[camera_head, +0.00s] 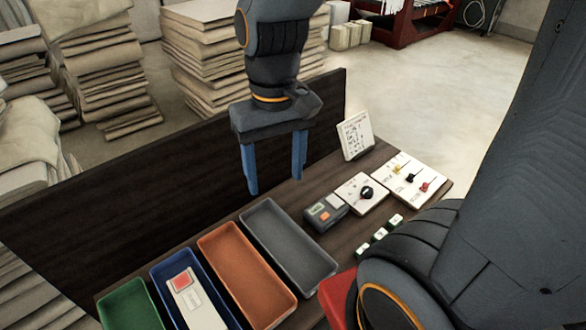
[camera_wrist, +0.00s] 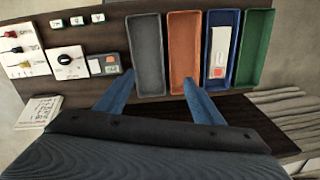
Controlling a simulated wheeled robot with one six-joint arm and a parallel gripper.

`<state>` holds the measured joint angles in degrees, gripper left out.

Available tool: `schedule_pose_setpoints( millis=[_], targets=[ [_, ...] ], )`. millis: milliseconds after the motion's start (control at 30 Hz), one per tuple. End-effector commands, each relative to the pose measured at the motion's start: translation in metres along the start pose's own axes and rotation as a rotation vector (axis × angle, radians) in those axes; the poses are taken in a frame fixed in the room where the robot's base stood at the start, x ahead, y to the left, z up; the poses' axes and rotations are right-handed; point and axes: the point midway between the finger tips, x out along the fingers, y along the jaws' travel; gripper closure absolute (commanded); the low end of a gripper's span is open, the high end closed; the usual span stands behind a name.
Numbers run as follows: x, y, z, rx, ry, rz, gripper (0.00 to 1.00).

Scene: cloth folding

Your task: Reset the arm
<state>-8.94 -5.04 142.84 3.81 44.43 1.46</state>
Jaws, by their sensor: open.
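My gripper (camera_head: 275,178) hangs down over the dark wooden table (camera_head: 335,235), near the upright back board, in the head view. Its two blue fingers are apart with nothing between them. In the wrist view my gripper (camera_wrist: 155,98) shows from behind, fingers spread toward the grey tray and the orange tray. The fingertips appear above the table, apart from the trays. Another dark part of my arm covers the right side of the head view and hides some of the table.
Green (camera_head: 133,305), blue (camera_head: 163,275), orange (camera_head: 245,270) and grey (camera_head: 290,245) trays stand in a row. The blue one holds a white device (camera_head: 193,300). A grey meter (camera_head: 325,212), dial panel (camera_head: 361,193), lever panel (camera_head: 410,180) and card (camera_head: 355,136) sit right. Cloth stacks (camera_head: 100,65) stand behind.

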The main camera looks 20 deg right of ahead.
Motion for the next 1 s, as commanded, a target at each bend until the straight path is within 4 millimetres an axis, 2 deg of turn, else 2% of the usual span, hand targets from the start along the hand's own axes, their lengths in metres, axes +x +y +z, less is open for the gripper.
schedule_pose_setpoints(
  millis=[67, 200, 600, 1000],
  targets=[
    [-0.006, 0.015, 0.010, 0.020, 0.027, 0.004, 0.38],
    [-0.009, 0.025, 0.019, 0.033, 0.048, 0.009, 0.38],
    [-0.013, 0.027, 0.022, 0.034, 0.049, 0.011, 0.38],
    [-0.060, 0.044, 0.033, 0.074, 0.042, 0.029, 0.38]
  ],
)
